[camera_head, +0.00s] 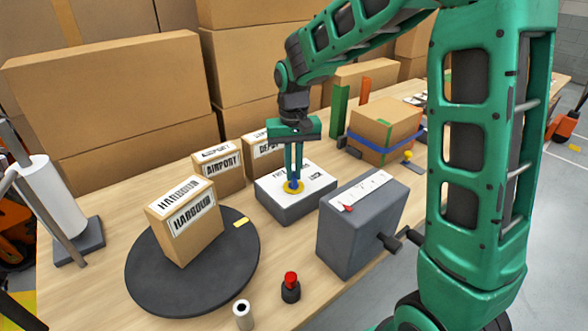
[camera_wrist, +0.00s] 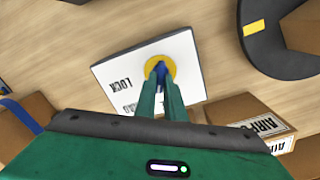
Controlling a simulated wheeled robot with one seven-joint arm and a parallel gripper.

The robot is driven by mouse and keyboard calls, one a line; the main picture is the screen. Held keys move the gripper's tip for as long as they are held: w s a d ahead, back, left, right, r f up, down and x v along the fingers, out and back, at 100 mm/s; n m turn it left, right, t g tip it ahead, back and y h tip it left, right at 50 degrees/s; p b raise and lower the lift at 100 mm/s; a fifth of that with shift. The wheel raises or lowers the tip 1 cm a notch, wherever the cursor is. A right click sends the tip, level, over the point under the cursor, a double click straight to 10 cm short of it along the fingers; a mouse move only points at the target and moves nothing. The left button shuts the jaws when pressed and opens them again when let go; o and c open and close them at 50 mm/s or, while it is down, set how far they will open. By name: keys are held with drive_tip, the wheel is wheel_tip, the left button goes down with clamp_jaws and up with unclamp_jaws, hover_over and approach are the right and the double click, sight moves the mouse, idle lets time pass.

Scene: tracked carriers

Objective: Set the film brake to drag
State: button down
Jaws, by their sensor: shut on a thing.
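The film brake is a low grey box with a white top plate (camera_head: 268,187), standing mid-table. Its plate (camera_wrist: 118,62) also shows in the wrist view, with LOCK readable and another word partly hidden. A yellow disc (camera_head: 286,190) on the plate carries a blue knob (camera_head: 295,184). My gripper (camera_head: 294,179) points down over the disc and is shut on the blue knob (camera_wrist: 160,71). In the wrist view my gripper (camera_wrist: 162,82) covers part of the disc and plate. I cannot tell which word the knob points to.
A dark turntable (camera_head: 150,270) bearing a HARBOUR carton (camera_head: 185,222) stands front left. A grey crank box (camera_head: 355,235) with a red pointer stands close right. An AIRPORT carton (camera_head: 218,168) and another carton stand behind. A red-topped button (camera_head: 291,283) sits in front.

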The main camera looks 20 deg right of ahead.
sight(293, 173)
drive_tip(key=shift+w+m, duration=0.1)
drive_tip(key=shift+m, duration=1.5)
drive_tip(key=shift+r, duration=0.1)
drive_tip(key=c, duration=1.8)
unclamp_jaws()
drive_tip(key=shift+c, duration=0.2)
wheel_tip(293, 173, up, 11)
drive_tip(key=shift+f, duration=0.2)
